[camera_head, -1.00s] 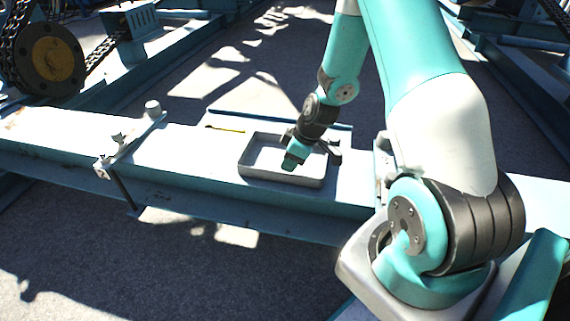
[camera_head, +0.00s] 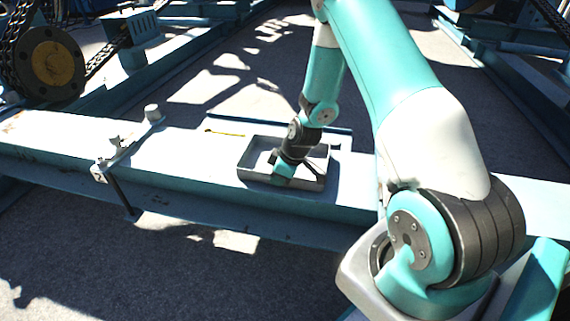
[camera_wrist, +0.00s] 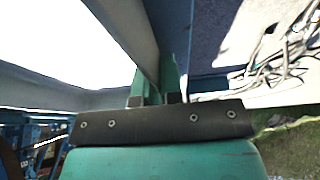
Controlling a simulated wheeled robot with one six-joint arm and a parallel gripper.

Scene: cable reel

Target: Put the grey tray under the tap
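The grey tray (camera_head: 252,176) is a shallow, open rectangular pan lying flat on the pale beam, near the middle of the head view. My gripper (camera_head: 283,180) points down at its front wall. In the wrist view, the tray wall (camera_wrist: 128,32) runs down between the two fingers of my gripper (camera_wrist: 155,88), one on each side. Whether the fingers press on the wall is not clear. A pale fitting (camera_head: 128,142) with a knob stands on the beam left of the tray; I cannot tell for sure whether it is the tap.
The pale beam (camera_head: 200,150) crosses the view, with bare top between the fitting and the tray. A thin yellow item (camera_head: 225,133) lies behind the tray's left side. A chain and a dark wheel (camera_head: 52,62) are at the upper left. Loose cables (camera_wrist: 285,55) show in the wrist view.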

